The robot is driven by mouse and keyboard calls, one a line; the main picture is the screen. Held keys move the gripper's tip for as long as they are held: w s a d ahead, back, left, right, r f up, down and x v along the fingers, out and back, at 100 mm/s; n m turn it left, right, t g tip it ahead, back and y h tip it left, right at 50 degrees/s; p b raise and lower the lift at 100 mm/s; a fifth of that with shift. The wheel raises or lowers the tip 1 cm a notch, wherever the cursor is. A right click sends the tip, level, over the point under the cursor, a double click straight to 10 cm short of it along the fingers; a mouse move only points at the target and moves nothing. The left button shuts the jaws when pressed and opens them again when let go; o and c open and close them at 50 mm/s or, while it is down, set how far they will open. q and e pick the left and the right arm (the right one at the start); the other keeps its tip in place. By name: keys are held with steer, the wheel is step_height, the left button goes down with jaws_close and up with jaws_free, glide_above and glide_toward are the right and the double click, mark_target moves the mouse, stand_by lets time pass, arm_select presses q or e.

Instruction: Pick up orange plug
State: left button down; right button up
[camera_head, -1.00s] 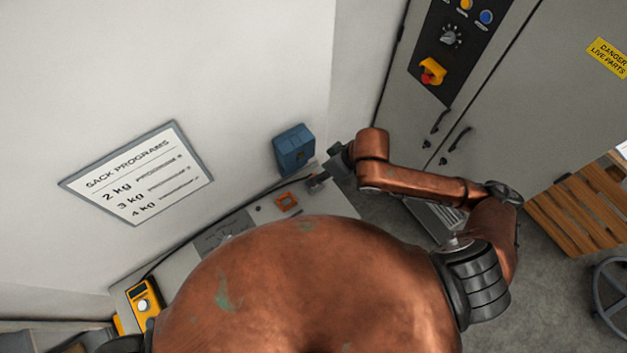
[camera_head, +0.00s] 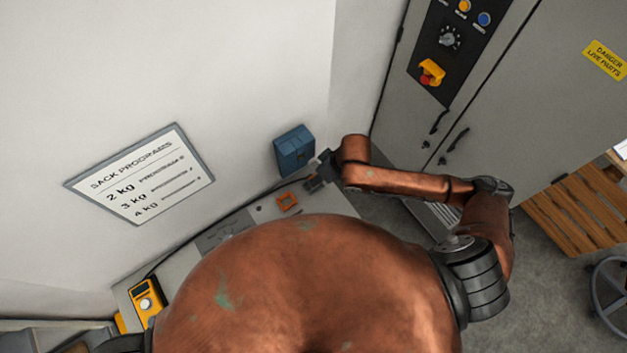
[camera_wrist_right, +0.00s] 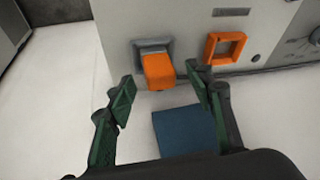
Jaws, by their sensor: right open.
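In the right wrist view an orange plug (camera_wrist_right: 158,71) sits in a grey socket (camera_wrist_right: 151,45) on the light grey panel. My right gripper (camera_wrist_right: 160,92) is open, its two green fingertips on either side of the plug's near end, with gaps visible on both sides. I cannot tell how deep the fingers are along the plug. In the head view my right gripper (camera_head: 318,175) is over the right end of the panel, and the plug is not clearly visible there. My left gripper is not in view.
An empty-looking orange square frame (camera_wrist_right: 225,47) is beside the plug on the panel (camera_wrist_right: 275,22). A blue box (camera_head: 294,150) on the wall is close to my right gripper. A yellow handheld device (camera_head: 146,299) lies at the panel's left end. A grey cabinet (camera_head: 520,110) stands to the right.

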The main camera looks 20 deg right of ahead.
jaws_close()
stand_by(0.6)
